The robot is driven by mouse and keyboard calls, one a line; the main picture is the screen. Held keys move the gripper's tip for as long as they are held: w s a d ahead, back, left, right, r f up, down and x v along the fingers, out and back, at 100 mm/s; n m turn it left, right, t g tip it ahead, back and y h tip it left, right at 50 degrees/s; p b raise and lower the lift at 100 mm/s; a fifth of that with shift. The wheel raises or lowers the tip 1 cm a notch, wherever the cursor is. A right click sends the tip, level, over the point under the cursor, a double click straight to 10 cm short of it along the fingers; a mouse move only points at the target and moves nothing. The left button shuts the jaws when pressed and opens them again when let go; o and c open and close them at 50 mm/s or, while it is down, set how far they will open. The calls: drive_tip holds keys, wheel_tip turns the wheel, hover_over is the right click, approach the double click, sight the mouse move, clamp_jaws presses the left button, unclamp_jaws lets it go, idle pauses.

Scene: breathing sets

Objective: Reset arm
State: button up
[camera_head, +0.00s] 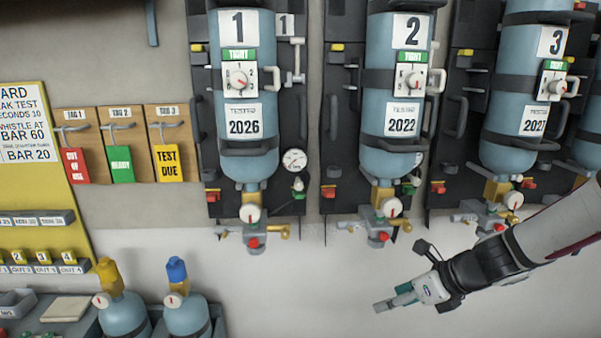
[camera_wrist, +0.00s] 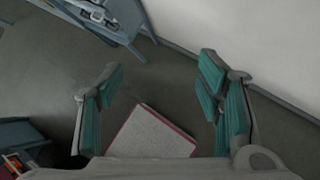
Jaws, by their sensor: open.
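My gripper (camera_head: 396,302) is at the lower right in the head view, reaching in from the right edge on my arm. It is in front of the pale wall, below the cylinder marked 2, and touches nothing. In the wrist view my gripper (camera_wrist: 160,105) shows two teal-padded fingers spread wide apart. The gripper is open and empty.
Blue cylinders marked 1 (camera_head: 240,160), 2 (camera_head: 395,142) and 3 (camera_head: 510,142) hang on the wall. Tags hang at left, including a green one (camera_head: 121,164). Two small cylinders stand lower left. A grey, red-edged panel (camera_wrist: 152,133) lies below my gripper.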

drive_tip(key=s+r+n+h+b, duration=0.1)
drive_tip(key=s+r+n+h, duration=0.2)
drive_tip(key=s+r+n, duration=0.5)
drive_tip(key=s+a+r+n+h+b, duration=0.1)
drive_tip(key=s+r+n, duration=0.7)
drive_tip(key=n, duration=1.3)
drive_tip(key=s+h+b, duration=0.1)
drive_tip(key=s+h, duration=0.1)
drive_tip(key=s, duration=0.1)
drive_tip(key=shift+n, duration=0.4)
drive_tip(key=shift+w, duration=0.1)
